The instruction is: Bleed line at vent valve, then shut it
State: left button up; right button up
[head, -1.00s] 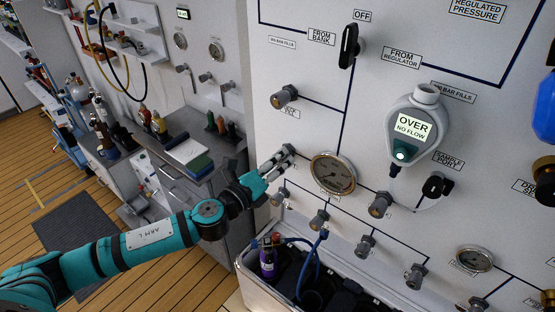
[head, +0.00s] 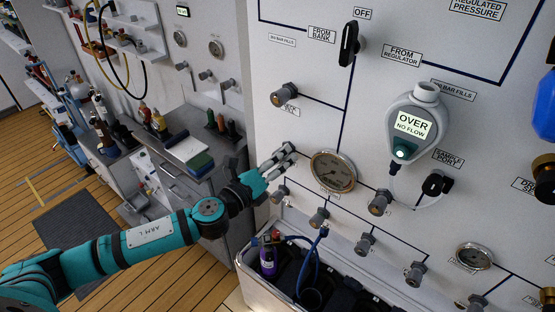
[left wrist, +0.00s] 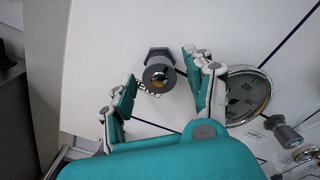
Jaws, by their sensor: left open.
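The vent valve (head: 285,94) is a grey knob on the white panel, up and left of a round gauge. It also shows in the left wrist view as a grey knob (left wrist: 157,74) with a brassy centre. A label below it is partly covered and ends in "ENT". My left gripper (head: 284,158) is open and empty, below the knob in the head view. In the left wrist view its fingers (left wrist: 164,88) lie either side of the knob, with visible gaps. I see no contact. My right gripper is out of view.
The gauge (head: 333,171) is close right of my left fingers. A meter (head: 411,125) reading "OVER NO FLOW" hangs further right. More knobs (head: 319,218) run below. An open case (head: 262,294) with a purple cylinder (head: 268,262) stands under the panel.

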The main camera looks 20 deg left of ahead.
pick_arm(q)
jog(key=v, duration=1.2)
dwell(0.3)
